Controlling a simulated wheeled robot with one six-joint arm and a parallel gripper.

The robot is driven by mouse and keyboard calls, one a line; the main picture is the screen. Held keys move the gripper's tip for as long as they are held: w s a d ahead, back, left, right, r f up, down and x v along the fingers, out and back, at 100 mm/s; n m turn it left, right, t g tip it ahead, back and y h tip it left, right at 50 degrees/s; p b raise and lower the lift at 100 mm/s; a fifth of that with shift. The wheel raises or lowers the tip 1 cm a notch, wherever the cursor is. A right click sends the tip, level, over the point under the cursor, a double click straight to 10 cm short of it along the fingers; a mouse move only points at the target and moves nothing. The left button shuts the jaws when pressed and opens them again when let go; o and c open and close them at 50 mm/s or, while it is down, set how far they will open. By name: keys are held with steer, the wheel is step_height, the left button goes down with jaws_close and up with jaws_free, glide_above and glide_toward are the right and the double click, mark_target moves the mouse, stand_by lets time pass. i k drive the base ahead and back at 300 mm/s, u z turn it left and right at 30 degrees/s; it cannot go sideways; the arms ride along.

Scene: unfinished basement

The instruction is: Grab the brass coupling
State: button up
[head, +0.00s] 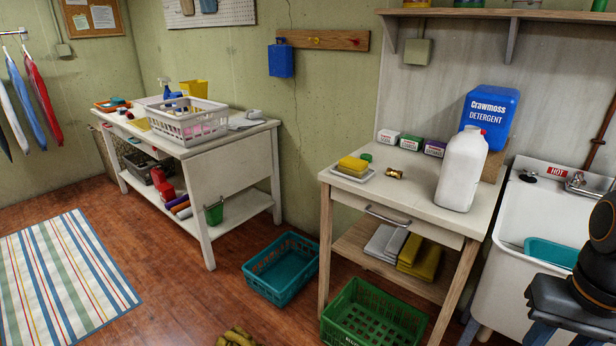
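A small brass-coloured piece, which looks like the brass coupling (395,173), lies on the top of the small wooden table (420,199) at centre right. It is right of a dish with yellow sponges (353,168) and left of a big white jug (462,170). It stands apart from both, with bare tabletop around it. Dark links of my arm show at the lower right edge, well away from the coupling.
Small boxes (411,142) and a blue detergent box (490,118) stand at the table's back. A sink (540,220) adjoins on the right. Green (372,318) and teal (281,268) baskets sit on the floor. Open floor lies between the striped rug (68,275) and the baskets.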

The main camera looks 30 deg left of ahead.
mark_target(390, 172)
steer(key=u, duration=0.7)
steer(key=i, duration=1)
